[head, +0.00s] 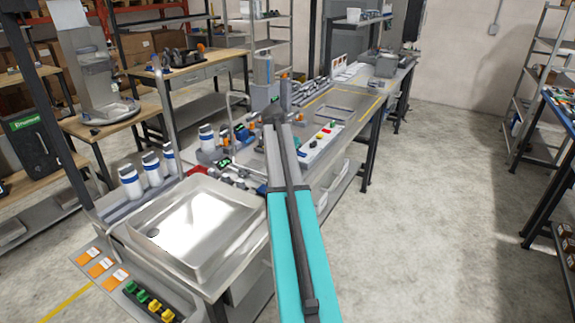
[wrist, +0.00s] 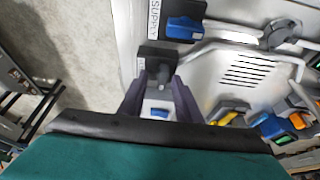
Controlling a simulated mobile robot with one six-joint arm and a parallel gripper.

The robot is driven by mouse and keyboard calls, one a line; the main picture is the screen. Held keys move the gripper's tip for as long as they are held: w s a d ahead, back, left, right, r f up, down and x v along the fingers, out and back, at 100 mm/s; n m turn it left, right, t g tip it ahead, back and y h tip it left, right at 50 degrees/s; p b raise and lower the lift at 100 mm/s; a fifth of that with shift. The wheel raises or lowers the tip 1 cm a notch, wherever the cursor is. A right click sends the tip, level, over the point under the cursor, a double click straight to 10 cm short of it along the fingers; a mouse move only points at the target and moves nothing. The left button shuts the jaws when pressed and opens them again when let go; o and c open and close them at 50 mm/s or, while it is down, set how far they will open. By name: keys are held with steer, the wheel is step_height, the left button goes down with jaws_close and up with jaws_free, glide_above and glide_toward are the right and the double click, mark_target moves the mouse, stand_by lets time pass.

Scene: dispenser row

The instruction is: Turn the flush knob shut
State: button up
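My gripper (wrist: 161,76) points at a metal panel in the wrist view. Its two dark fingers stand apart, with a small grey stem or knob (wrist: 163,72) between or just beyond their tips; contact is not clear. This stem is on a dark block (wrist: 160,54). A white part with a blue patch (wrist: 158,110) shows between the fingers. A blue knob (wrist: 184,29) sits beside a label reading "SUPPLY", above the gripper. No label reading "flush" is legible, so I cannot tell for certain which knob is the flush one. In the head view my gripper (head: 273,112) is over the bench, its fingers too small to read.
A bent metal tube (wrist: 245,47) and a round dark-centred fitting (wrist: 280,34) lie right of the fingers. Yellow and blue-green handled parts (wrist: 275,126) are lower right. In the head view, a steel sink (head: 200,225) and white bottles (head: 152,170) stand left of my arm.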

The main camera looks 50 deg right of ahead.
steer(key=shift+w+a+r, duration=0.1)
steer(key=shift+a+r, duration=0.15)
steer(key=shift+r, duration=0.2)
steer(key=b+v, duration=0.2)
steer(key=v, duration=1)
steer(key=shift+r+b, duration=0.35)
steer(key=shift+a, duration=0.1)
